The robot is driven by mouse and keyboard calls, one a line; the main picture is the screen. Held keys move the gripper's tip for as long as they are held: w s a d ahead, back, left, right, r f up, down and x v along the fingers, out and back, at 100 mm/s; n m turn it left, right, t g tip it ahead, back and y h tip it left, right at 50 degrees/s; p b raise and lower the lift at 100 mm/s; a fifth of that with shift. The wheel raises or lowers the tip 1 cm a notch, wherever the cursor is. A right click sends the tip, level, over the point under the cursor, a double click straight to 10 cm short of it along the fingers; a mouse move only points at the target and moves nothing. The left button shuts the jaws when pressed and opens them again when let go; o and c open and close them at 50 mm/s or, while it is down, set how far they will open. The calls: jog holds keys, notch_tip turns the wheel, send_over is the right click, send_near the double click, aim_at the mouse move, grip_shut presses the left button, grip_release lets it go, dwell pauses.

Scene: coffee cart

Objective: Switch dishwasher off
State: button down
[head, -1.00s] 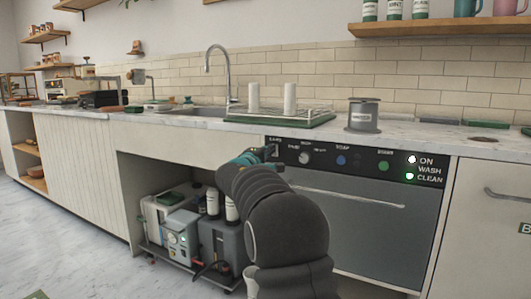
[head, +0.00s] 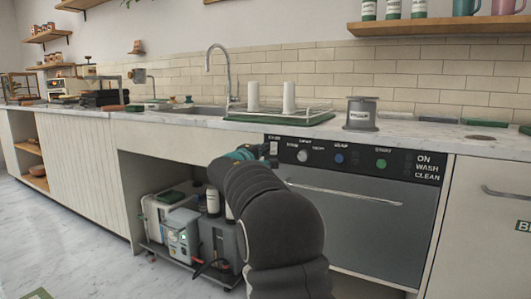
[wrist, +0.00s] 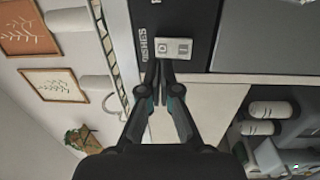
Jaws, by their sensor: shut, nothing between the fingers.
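The dishwasher (head: 350,203) is set under the counter, with a black control panel (head: 325,156) along its top. Its ON, WASH and CLEAN lamps at the panel's right end are dark. A white rocker switch (head: 273,148) marked O and I sits at the panel's left end; it also shows in the wrist view (wrist: 174,50). My gripper (wrist: 159,66) is shut and empty, its tips right at the switch's edge in the wrist view. I cannot tell whether they touch it. In the head view my arm partly hides my gripper (head: 262,151).
A grey canister (head: 361,114) stands above the dishwasher. In the open bay to the left is a low cart (head: 210,275) with machines and bottles.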

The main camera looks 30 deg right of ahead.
jog(key=r+v, duration=0.2)
jog(key=v, duration=0.9)
jog(key=shift+s+a+b, duration=0.15)
jog(key=shift+s+b, duration=0.05)
jog(key=shift+b, duration=0.15)
jog(key=shift+r, duration=0.1)
jog(key=s+f+g+y, duration=0.3)
jog(key=f, duration=0.9)
jog(key=s+a+f+m+g+y+p, duration=0.1)
jog(key=s+a+f+m+g+y, duration=0.2)
jog(key=s+f, duration=0.6)
jog(key=s+a+m+y+p, duration=0.1)
jog(key=s+a+y, duration=0.2)
jog(key=s, duration=0.5)
jog(key=s+a+m+g+y+p, duration=0.1)
jog(key=s+a+y+p, duration=0.15)
jog(key=s, duration=0.45)
jog(key=s+a+m+y+p, duration=0.1)
jog(key=s+a+y, duration=0.25)
jog(key=s, duration=0.45)
jog(key=s+a+r+m+t+p, duration=0.1)
jog(key=s+a+r+p, duration=0.2)
jog(key=s, duration=0.3)
jog(key=shift+s+r+t, duration=0.4)
jog(key=shift+r, duration=0.15)
